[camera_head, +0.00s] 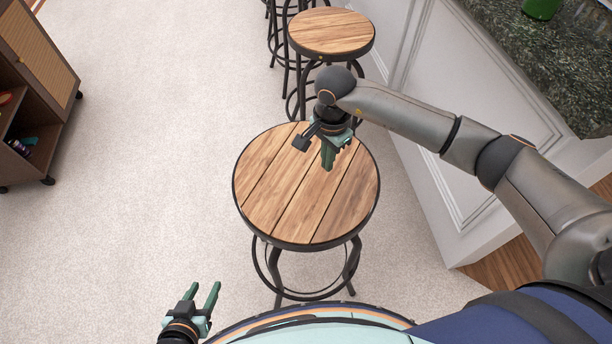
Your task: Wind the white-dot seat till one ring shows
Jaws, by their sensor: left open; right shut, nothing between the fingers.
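A round wooden stool seat (290,205) with a dark metal rim is at the centre of the head view, close to me. I cannot make out a white dot on it. Its screw post is hidden under the seat, so no rings on it can be read. My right gripper (328,162) points down over the far part of this seat. Its fingers are shut and empty; whether they touch the wood I cannot tell. My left gripper (205,296) is open and empty at the lower left, apart from the stool.
A second wooden stool (332,32) stands behind, with a small yellowish dot on its rim. More dark stool legs show beyond it. A white panelled bar with a dark stone top (560,70) runs along the right. A brown cabinet (35,60) stands left. Carpet between is clear.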

